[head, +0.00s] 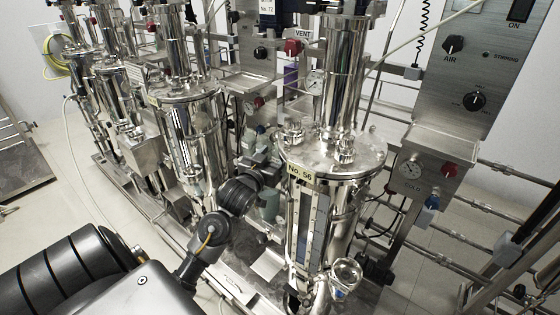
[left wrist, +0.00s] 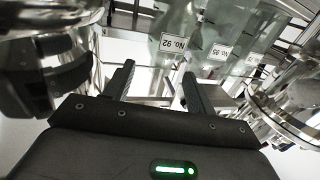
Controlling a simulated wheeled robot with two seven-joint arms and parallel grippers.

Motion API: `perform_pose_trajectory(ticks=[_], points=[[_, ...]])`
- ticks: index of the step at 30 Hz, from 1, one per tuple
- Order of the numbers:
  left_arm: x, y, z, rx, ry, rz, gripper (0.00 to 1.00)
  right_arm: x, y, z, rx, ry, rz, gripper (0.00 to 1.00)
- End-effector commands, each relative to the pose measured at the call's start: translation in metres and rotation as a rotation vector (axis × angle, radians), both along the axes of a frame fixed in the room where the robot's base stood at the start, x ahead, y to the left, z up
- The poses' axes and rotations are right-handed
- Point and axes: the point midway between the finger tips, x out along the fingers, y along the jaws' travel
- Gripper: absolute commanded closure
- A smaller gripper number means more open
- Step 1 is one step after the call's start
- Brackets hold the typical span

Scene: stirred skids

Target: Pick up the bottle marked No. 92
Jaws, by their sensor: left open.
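In the left wrist view, my left gripper (left wrist: 158,70) is open, with its two dark fingers apart and nothing held between them. The bottle marked No. 92 (left wrist: 178,22), clear and pale with a white label, is just beyond the fingertips, in line with the gap and slightly right. Its top is cut off by the picture edge. In the head view my left arm reaches from the lower left toward the space behind the steel vessel marked No. 56 (head: 345,225). The gripper there is largely hidden, and no No. 92 label is readable. My right gripper is not in view.
A bottle marked No. 95 (left wrist: 215,30) stands close to the right of No. 92, with another labelled bottle (left wrist: 252,58) beyond it. Steel vessels (head: 190,130), pipes and a control panel (head: 465,75) crowd the arm. Open floor (head: 75,175) lies at the left.

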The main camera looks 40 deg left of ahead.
Motion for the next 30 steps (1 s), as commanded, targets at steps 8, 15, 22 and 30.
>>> perform_pose_trajectory(ticks=[8,15,22,30], points=[[0.032,0.010,0.001,0.000,0.000,-0.001,0.44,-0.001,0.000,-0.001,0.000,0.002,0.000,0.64],[0.033,0.010,0.001,0.000,0.000,0.000,0.44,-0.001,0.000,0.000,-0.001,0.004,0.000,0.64],[0.033,0.010,0.001,0.000,0.000,0.000,0.73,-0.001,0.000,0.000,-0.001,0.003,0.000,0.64],[0.033,0.010,0.000,0.000,0.002,0.000,1.00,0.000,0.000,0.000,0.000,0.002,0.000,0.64]])
